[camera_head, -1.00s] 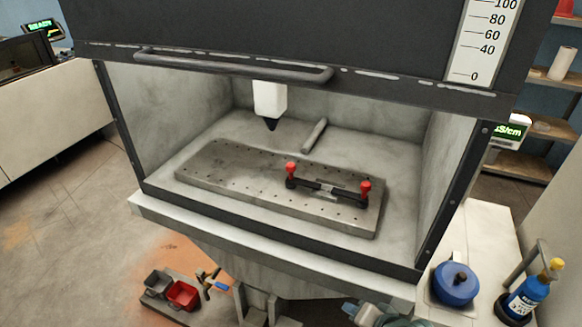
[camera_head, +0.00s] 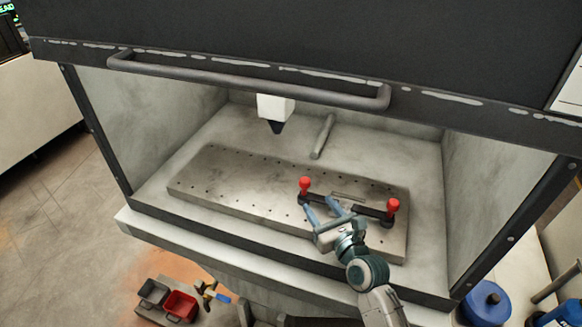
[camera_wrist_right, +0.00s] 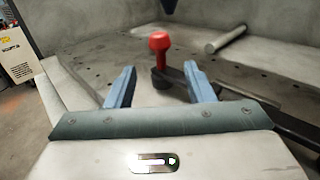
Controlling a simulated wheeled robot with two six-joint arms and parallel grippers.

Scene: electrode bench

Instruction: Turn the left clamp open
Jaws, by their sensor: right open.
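The left clamp is a red knob (camera_head: 304,184) on a dark base at the left end of a dark bar on the metal plate (camera_head: 225,192). The right clamp has a like red knob (camera_head: 392,206) at the bar's other end. My right gripper (camera_head: 322,208) is open and empty, just in front of the left clamp. In the right wrist view, the left clamp's red knob (camera_wrist_right: 159,46) stands upright beyond and between the two blue fingers (camera_wrist_right: 162,86), apart from both. A grey piece (camera_head: 348,196) lies by the bar, partly hidden by the gripper. My left gripper is not in view.
A white nozzle with a black tip (camera_head: 275,112) hangs over the plate. A grey rod (camera_head: 322,136) lies behind it. The raised hood's handle (camera_head: 250,80) crosses above the opening. The plate's left part is clear.

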